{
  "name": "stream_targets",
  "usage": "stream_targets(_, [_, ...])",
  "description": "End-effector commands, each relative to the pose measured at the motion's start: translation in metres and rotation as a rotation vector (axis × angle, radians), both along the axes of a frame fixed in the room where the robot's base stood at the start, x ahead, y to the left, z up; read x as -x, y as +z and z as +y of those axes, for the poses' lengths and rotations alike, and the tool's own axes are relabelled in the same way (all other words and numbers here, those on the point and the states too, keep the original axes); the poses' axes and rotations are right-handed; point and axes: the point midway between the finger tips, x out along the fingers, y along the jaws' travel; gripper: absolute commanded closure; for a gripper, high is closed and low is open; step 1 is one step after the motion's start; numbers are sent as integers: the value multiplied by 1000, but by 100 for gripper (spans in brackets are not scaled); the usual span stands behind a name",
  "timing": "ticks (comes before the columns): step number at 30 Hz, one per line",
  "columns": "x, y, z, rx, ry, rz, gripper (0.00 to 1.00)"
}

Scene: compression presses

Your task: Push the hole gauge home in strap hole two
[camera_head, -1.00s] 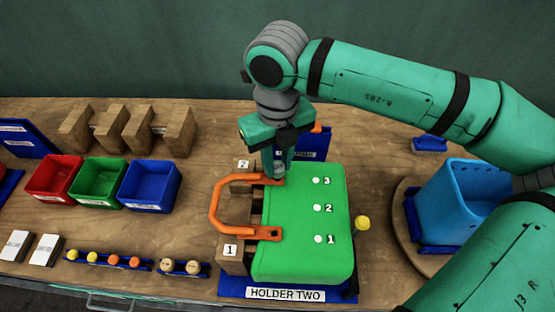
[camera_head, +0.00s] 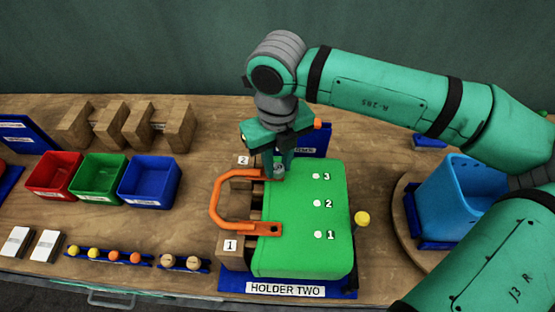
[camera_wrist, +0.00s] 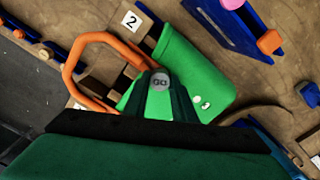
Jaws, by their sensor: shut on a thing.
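My gripper (camera_head: 279,172) is shut on the hole gauge, at the far end of the orange strap (camera_head: 213,200) on the green pad (camera_head: 300,235). In the wrist view the gauge (camera_wrist: 160,80) shows as a grey round end with dark lettering, between the two fingers. The strap's far end lies by the block marked 2 (camera_head: 243,162); its hole is hidden behind my fingers and the gauge. I cannot tell how deep the gauge sits. The near strap end, by the block marked 1 (camera_head: 231,246), has an open dark hole.
The pad lies in the blue holder labelled HOLDER TWO (camera_head: 228,285). A yellow ball knob (camera_head: 362,218) stands at its right. Red (camera_head: 55,173), green (camera_head: 98,174) and blue (camera_head: 150,180) bins stand left. A light blue bucket (camera_head: 455,205) stands right, near my arm.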

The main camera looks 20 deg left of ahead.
Motion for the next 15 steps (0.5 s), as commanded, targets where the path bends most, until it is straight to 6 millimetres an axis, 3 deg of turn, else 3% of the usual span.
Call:
stream_targets(8, [0,-6,0,0,0,0,100])
stream_targets(9, [0,-7,0,0,0,0,74])
stream_targets(11, [0,-6,0,0,0,0,59])
stream_targets(12, [0,-6,0,0,0,0,54])
stream_targets(15, [0,-6,0,0,0,0,54])
